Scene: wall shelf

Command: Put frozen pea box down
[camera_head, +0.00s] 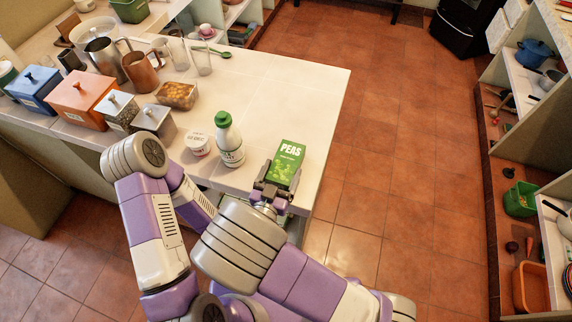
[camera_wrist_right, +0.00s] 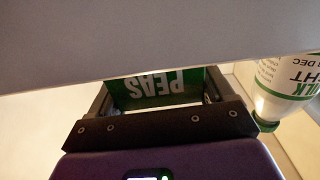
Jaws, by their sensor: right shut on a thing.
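The green frozen pea box (camera_head: 288,163), marked PEAS, is upright near the right front edge of the white counter. My right gripper (camera_head: 272,190) is shut on its near side. In the right wrist view, part of the pea box (camera_wrist_right: 158,88) shows between the fingers of the right gripper (camera_wrist_right: 155,105). I cannot tell whether the box's base touches the counter. My left arm (camera_head: 145,215) comes in at the lower left, and its gripper is not clearly visible.
A milk bottle (camera_head: 228,140) with a green cap stands left of the box, and a small white tub (camera_head: 198,143) is beside it. Canisters, jugs and glasses fill the counter's left side. Bare counter (camera_head: 290,95) lies behind the box. A shelf (camera_head: 520,90) stands far right.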

